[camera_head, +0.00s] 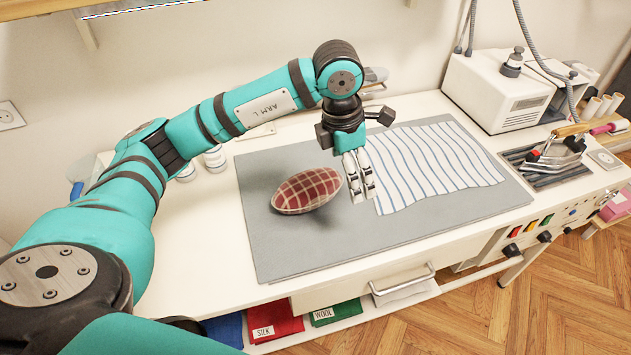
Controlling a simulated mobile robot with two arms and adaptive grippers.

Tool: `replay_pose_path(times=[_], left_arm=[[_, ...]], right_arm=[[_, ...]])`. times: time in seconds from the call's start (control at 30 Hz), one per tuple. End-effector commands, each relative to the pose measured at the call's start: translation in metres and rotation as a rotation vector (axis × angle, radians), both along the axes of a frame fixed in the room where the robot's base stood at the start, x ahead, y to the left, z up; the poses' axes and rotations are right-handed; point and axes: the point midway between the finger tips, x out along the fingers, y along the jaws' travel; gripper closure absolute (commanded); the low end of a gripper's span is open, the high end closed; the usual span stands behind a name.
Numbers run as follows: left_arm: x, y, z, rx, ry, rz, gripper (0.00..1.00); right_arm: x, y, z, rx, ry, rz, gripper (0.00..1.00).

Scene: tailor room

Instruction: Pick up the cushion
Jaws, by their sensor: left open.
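The cushion (303,192) is oval, with a red and cream plaid cover. It lies on a grey mat (262,238) on the white table. My left gripper (361,198) points down just to the right of the cushion, beside its right tip. It is open, with no object seen between its fingers. I cannot tell whether a finger touches the cushion. My right gripper is not in view.
A blue-striped cloth (430,163) lies on the mat right of the gripper. A white machine (507,92) with hoses and an iron (558,143) on a rest stand at the right. A drawer (395,270) and folded fabrics (275,318) are below the tabletop.

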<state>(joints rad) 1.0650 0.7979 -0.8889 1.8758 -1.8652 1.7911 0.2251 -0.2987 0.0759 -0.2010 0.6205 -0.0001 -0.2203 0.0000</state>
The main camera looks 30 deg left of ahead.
Motion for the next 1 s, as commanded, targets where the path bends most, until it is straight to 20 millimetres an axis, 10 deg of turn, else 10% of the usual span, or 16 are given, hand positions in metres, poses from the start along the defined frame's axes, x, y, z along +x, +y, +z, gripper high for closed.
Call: replay_pose_path(times=[0.2,1.0], left_arm=[[0.005,0.072,0.024,0.259,0.003,0.129,0.00],[0.017,0.100,-0.092,0.277,0.007,0.138,0.00]], right_arm=[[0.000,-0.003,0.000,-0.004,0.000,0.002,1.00],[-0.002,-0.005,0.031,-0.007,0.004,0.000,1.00]])
